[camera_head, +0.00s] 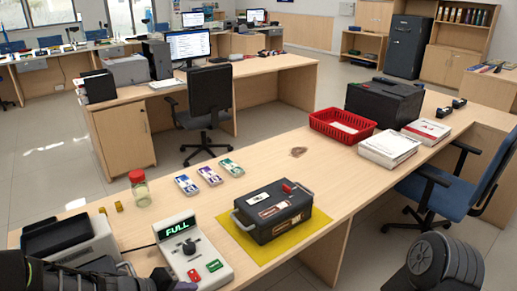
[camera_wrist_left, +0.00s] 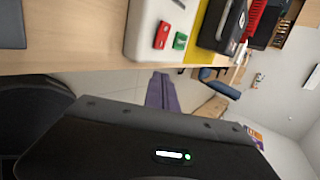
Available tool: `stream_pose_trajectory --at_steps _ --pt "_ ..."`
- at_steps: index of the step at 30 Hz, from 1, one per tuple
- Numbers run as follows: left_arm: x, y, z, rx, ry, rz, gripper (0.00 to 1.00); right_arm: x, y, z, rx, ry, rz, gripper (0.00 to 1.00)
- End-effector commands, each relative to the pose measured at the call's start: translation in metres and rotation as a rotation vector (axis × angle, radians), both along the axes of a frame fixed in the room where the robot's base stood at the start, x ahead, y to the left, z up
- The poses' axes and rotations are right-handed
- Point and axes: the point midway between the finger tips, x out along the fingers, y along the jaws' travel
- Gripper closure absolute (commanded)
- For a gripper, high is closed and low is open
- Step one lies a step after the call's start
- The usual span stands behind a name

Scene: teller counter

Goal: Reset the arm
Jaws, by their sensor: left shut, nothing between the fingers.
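My left arm comes in at the bottom left of the head view, low in front of the counter (camera_head: 330,190). In the left wrist view my left gripper (camera_wrist_left: 161,92) shows as purple fingers closed together with nothing between them. It is apart from the counter's front edge and from the white device (camera_wrist_left: 147,30) with red and green buttons. At the bottom right of the head view a dark ribbed part of my right arm shows; its gripper is out of view.
The white device (camera_head: 192,250) reads FULL. Beside it a black case (camera_head: 272,210) sits on a yellow mat (camera_head: 250,247). A grey machine (camera_head: 75,240), a red-lidded jar (camera_head: 140,190), a red basket (camera_head: 342,126) and a blue chair (camera_head: 440,195) stand nearby. The counter's middle is mostly clear.

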Motion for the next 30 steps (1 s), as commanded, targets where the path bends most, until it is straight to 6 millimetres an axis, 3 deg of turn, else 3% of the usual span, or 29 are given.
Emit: stream_pose_trajectory --at_steps 8,11,15,18,21,24,30 --pt "-0.025 -0.054 -0.066 -0.400 0.464 0.503 1.00 0.000 0.000 0.000 0.000 0.000 0.000 0.65" --pt "-0.054 -0.076 -0.107 -0.567 0.742 0.825 1.00 0.000 0.000 0.000 0.000 0.000 0.000 0.65" --pt "-0.116 -0.100 -0.165 -0.718 1.112 1.352 1.00 0.000 0.000 0.000 0.000 0.000 0.000 0.65" --pt "-0.163 -0.109 -0.193 -0.757 1.284 1.701 1.00 0.000 0.000 0.000 0.000 0.000 0.000 0.65" --pt "-0.201 -0.113 -0.210 -0.761 1.373 1.970 1.00 0.000 0.000 0.000 0.000 0.000 0.000 0.65" --pt "-0.222 -0.114 -0.218 -0.759 1.406 2.131 1.00 0.000 0.000 0.000 0.000 0.000 0.000 0.65" --pt "-0.229 -0.114 -0.220 -0.759 1.413 2.195 1.00 0.000 0.000 0.000 0.000 0.000 0.000 0.65"
